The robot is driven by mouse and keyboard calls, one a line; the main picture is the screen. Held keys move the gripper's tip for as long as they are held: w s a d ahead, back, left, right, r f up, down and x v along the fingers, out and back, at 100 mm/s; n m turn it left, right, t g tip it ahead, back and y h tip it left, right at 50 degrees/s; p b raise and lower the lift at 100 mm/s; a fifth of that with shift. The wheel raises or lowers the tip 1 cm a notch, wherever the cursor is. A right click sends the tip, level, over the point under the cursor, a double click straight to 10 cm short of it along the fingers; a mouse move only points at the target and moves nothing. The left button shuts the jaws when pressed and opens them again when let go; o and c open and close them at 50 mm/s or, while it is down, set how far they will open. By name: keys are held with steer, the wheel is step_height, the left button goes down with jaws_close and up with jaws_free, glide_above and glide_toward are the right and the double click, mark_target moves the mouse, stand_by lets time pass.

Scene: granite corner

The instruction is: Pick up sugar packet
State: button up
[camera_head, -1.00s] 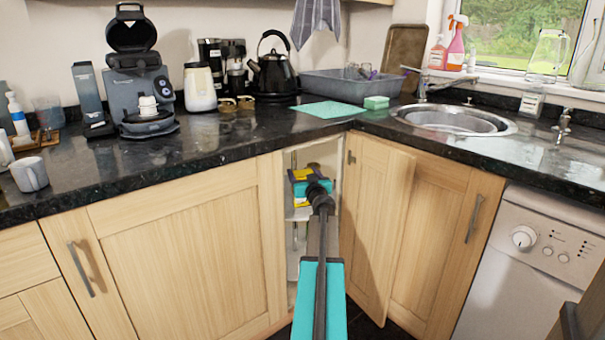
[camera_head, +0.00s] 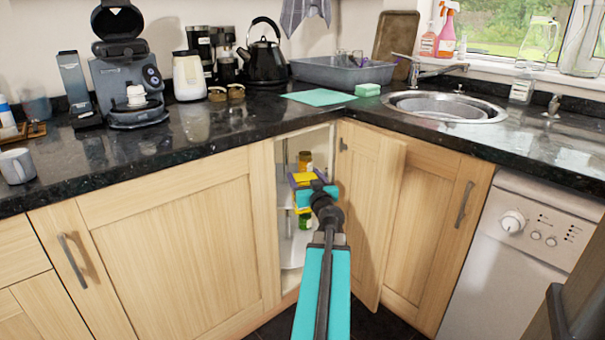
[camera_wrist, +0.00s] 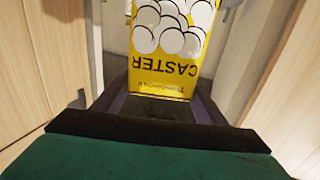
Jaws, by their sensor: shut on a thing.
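The sugar packet (camera_wrist: 165,65) is yellow with white round shapes and the upside-down word "CASTER" in the wrist view. It stands out from between the fingers of my gripper (camera_wrist: 160,108), which is shut on it. In the head view my gripper (camera_head: 306,188) is at the open corner cupboard, with a bit of yellow and purple showing at its tip. Most of the packet is hidden there by my gripper and arm.
The corner cupboard (camera_head: 289,232) has white shelves with a small jar (camera_head: 305,160) and a green-and-yellow jar (camera_head: 305,220). Its open door (camera_head: 368,205) stands close on the right. The black worktop (camera_head: 215,130) overhangs above.

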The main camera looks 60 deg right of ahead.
steer(key=shift+v, duration=1.25)
steer(key=shift+s, duration=0.1)
